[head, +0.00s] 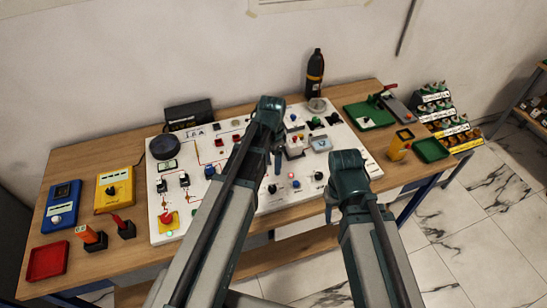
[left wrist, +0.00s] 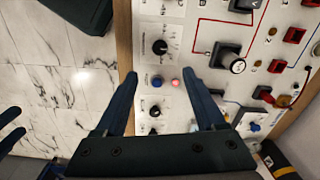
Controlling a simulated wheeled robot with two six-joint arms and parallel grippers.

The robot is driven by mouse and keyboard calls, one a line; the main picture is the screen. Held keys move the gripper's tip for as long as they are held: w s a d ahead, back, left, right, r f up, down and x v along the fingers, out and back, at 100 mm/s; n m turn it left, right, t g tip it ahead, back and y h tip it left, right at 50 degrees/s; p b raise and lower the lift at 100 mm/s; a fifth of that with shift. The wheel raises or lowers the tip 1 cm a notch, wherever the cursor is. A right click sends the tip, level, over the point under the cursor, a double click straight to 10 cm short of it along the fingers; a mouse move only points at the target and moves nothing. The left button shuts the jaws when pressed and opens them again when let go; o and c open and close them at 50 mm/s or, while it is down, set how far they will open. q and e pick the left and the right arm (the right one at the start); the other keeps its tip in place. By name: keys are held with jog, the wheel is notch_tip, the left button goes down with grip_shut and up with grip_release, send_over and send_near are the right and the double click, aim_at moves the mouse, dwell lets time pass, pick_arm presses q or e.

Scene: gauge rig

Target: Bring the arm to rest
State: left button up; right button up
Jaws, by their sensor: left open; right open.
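My left arm reaches over the white gauge panel (head: 240,200), and its gripper (head: 278,165) points down above the panel's middle. In the left wrist view the two dark fingers of my left gripper (left wrist: 159,76) are apart with nothing between them. A blue button (left wrist: 157,82) and a lit pink-red button (left wrist: 175,82) show on the panel beyond the fingertips. My right arm is bent at the panel's right front; its gripper (head: 328,212) is small and partly hidden in the head view. Dark finger tips of it show at the left edge of the left wrist view (left wrist: 12,130).
The panel carries knobs, switches and a round black dial (head: 164,147). Left of it are a blue meter (head: 63,204), a yellow meter (head: 114,188) and a red tray (head: 47,261). A black bottle (head: 315,72) stands behind; green trays (head: 432,150) lie right. Marble floor lies in front.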

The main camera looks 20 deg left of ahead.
pick_arm(q)
jog(key=s+d+f+n+y+b, duration=0.1)
jog(key=s+d+f+n+b, duration=0.4)
jog(key=s+d, duration=0.6)
jog(key=s+f+b, duration=0.2)
jog(key=s, duration=0.1)
jog(key=shift+s+f, duration=0.15)
jog(key=shift+s, duration=0.15)
pick_arm(e)
notch_tip(320, 180, down, 7)
jog(key=shift+f, duration=0.2)
pick_arm(q)
jog(key=shift+a, duration=0.15)
pick_arm(e)
jog(key=shift+a, duration=0.1)
